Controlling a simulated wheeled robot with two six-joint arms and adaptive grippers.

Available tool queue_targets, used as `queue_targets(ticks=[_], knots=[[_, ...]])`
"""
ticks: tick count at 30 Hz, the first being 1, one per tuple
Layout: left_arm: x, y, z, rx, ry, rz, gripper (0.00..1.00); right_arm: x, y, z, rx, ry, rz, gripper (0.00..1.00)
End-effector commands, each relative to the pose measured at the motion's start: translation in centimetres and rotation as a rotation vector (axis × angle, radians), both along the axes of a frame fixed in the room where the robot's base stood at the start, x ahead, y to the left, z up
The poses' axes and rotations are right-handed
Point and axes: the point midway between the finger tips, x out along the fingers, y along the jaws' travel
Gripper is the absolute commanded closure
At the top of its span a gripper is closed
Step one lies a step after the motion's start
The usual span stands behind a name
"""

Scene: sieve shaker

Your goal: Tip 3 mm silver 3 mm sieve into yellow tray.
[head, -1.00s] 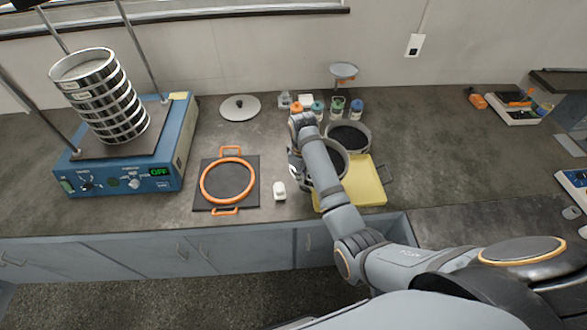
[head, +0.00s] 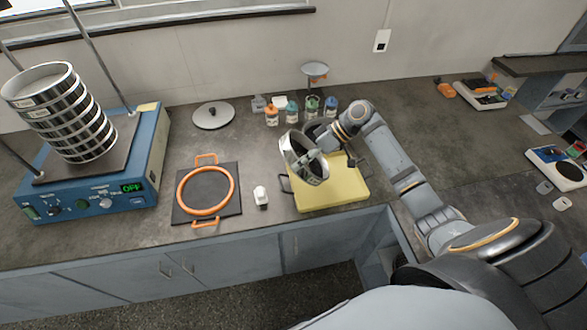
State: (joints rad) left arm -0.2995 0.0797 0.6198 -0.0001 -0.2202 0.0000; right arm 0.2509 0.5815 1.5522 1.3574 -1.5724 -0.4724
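The silver sieve (head: 292,150) is tilted steeply over the yellow tray, with its open side facing right. My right gripper (head: 314,156) appears shut on its rim, with the arm reaching in from the right. The sieve's contents are hard to make out. The yellow tray (head: 345,190) lies flat near the counter's front edge, with dark handles at its sides; its rear part is partly covered by the sieve and gripper. My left gripper is not in view.
A shaker (head: 140,165) with a stack of sieves (head: 75,125) stands at left. An orange ring (head: 181,190) lies on a black mat (head: 232,212), beside a small white object (head: 261,196). Several small bottles (head: 292,112) stand behind.

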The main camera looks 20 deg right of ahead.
Motion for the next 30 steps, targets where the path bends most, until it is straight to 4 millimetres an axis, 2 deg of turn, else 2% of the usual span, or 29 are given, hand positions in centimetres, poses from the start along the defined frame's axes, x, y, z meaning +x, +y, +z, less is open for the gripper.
queue_targets(ticks=[10, 30], knots=[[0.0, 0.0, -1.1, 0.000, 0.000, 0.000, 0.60, -0.8, -3.7, 1.4, 0.269, -0.059, -0.004, 1.00], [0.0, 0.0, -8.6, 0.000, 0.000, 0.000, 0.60, -2.3, -10.5, 1.3, 0.726, -0.163, 0.000, 1.00]])
